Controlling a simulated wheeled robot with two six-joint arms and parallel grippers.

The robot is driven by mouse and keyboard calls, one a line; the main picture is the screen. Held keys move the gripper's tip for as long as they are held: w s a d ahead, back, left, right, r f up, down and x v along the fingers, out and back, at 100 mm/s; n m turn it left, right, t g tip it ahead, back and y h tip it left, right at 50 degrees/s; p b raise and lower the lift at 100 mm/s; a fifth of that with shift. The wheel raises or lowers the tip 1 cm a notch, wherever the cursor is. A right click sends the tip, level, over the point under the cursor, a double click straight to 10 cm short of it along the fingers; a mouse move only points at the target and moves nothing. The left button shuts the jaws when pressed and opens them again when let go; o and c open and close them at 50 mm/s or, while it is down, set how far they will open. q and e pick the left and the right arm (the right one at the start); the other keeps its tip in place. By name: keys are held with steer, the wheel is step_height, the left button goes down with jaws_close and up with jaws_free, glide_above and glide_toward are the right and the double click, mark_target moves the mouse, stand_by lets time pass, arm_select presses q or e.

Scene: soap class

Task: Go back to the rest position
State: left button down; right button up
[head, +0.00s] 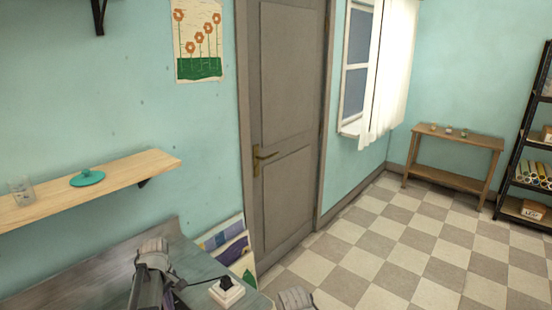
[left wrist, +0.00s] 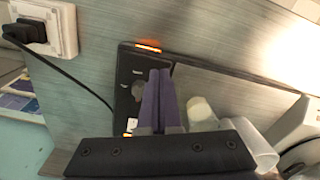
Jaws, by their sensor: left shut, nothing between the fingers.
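My left gripper (left wrist: 158,78) shows in the left wrist view with its two purple-grey fingers pressed together and nothing between them. It is in front of a dark flat device (left wrist: 130,85) with small orange lights on the grey table (left wrist: 90,60). I cannot tell whether the fingertips touch the device. In the head view my left arm is at the bottom left over the table (head: 95,275), and its fingers cannot be made out. A grey part at the bottom edge of the head view looks like my right arm. The right gripper is not in view.
A white socket box (head: 227,292) with a black plug (left wrist: 28,32) and cable sits at the table's right edge. A wall shelf (head: 110,183) holds a glass (head: 22,190) and a teal dish (head: 87,178). The checkered floor is clear toward the far wooden table (head: 455,140).

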arm_select(q)
steer(key=s+d+m, duration=0.8)
steer(key=d, duration=0.5)
steer(key=s+d+m+y, duration=0.1)
steer(key=s+d+m, duration=0.7)
steer(key=d, duration=0.5)
steer(key=shift+d+r+m, duration=0.15)
steer(key=shift+r+m, duration=0.05)
steer(key=shift+m, duration=0.6)
